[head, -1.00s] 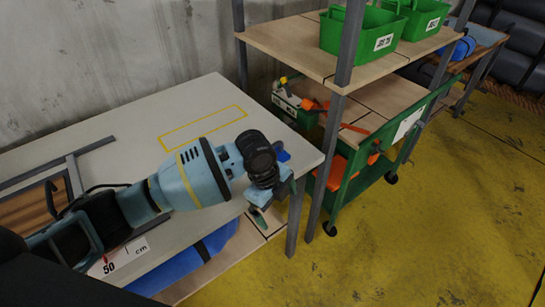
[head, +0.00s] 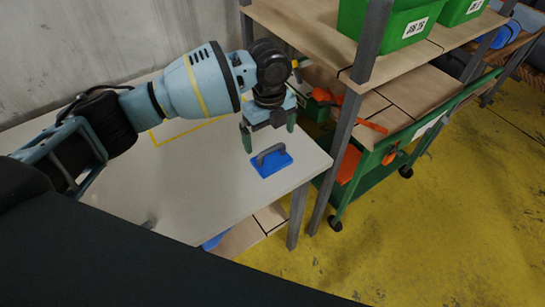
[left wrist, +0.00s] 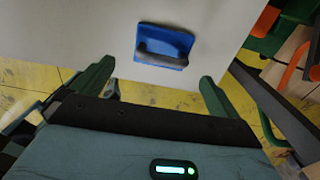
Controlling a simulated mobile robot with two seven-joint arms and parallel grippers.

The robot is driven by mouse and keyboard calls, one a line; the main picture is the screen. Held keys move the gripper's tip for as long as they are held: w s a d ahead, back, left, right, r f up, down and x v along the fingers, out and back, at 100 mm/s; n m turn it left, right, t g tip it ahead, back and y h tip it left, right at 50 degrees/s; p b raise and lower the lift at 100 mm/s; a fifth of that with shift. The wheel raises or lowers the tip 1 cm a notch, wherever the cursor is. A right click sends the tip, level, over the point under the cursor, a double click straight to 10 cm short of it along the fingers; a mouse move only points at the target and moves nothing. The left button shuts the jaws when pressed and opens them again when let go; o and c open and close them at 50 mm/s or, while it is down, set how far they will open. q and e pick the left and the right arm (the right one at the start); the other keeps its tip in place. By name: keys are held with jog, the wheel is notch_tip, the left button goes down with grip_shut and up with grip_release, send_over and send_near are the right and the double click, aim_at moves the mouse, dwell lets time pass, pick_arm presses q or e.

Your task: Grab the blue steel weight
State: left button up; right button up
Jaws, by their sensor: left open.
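The blue steel weight (head: 271,162) is a flat blue plate with a dark grey bar handle. It lies on the pale tabletop (head: 200,190) near its right end. My left gripper (head: 268,138) hangs fingers-down just behind the weight in the head view, open and empty. In the left wrist view the weight (left wrist: 163,46) lies ahead of and between the two green fingers (left wrist: 157,88), apart from both. My right gripper is not in view.
A shelf rack with a grey post (head: 350,120) stands close to the table's right end, with green bins (head: 395,25) on top. A green cart (head: 350,185) with orange items is below. Yellow floor is open at the right.

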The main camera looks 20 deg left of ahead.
aim_at(271, 148)
pick_arm(q)
jog(key=shift+f, duration=1)
jog(key=shift+w+f, duration=0.1)
jog(key=shift+f, duration=0.45)
notch_tip(271, 148, down, 4)
jog(key=shift+w+d+f, duration=0.1)
jog(key=shift+d+f, duration=0.05)
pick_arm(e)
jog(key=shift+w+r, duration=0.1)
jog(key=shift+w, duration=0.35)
